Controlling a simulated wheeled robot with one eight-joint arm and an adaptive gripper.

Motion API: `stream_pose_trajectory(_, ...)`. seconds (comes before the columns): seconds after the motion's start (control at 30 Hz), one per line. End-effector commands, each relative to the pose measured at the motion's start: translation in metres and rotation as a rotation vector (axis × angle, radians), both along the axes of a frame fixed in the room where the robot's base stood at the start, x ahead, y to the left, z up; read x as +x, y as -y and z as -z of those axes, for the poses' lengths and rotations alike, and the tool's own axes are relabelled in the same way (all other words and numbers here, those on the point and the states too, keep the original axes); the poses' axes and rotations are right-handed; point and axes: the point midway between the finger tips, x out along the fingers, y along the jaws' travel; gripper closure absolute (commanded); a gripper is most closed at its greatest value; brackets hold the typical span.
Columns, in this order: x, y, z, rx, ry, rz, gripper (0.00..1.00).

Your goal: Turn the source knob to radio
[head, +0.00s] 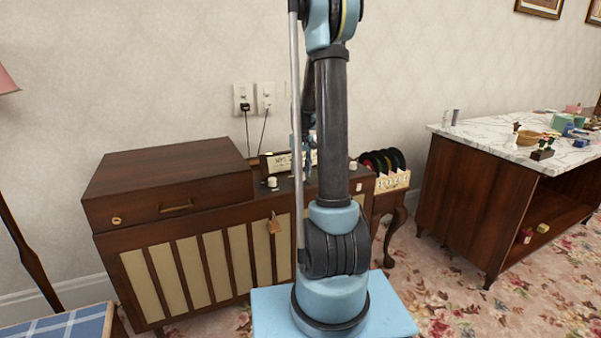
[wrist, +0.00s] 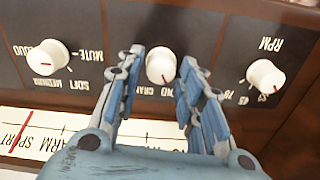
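The wrist view is upside down to the lettering. A white middle knob (wrist: 160,66) with a red mark is on the brown panel between my gripper's (wrist: 162,60) two blue-grey fingers. Its red mark points toward the picture's bottom. The fingers hide much of its label; "ND" and "CRAN" show, so I cannot read "radio". The fingers are apart, one on each side of the knob and very close to it. I cannot tell if they touch it. In the head view my arm hides most of the gripper.
In the wrist view, a volume knob (wrist: 46,58) is left and an RPM knob (wrist: 265,76) right, with a tuning dial (wrist: 45,137) below. In the head view, a wooden console (head: 205,262) has a lidded box (head: 168,185); a marble-topped counter (head: 480,133) stands right.

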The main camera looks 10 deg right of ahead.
Motion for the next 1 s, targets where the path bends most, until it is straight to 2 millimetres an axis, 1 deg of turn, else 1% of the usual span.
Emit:
stream_pose_trajectory(0.33,-0.001,0.000,0.000,0.000,-0.001,0.001,0.53)
stream_pose_trajectory(0.47,-0.001,0.000,-0.006,0.000,-0.002,0.001,0.53)
stream_pose_trajectory(0.57,-0.001,0.000,-0.017,0.000,-0.002,0.001,0.53)
stream_pose_trajectory(0.9,-0.001,0.000,-0.076,0.000,-0.002,0.000,0.53)
stream_pose_trajectory(1.0,-0.001,0.000,-0.092,0.000,-0.002,0.000,0.53)
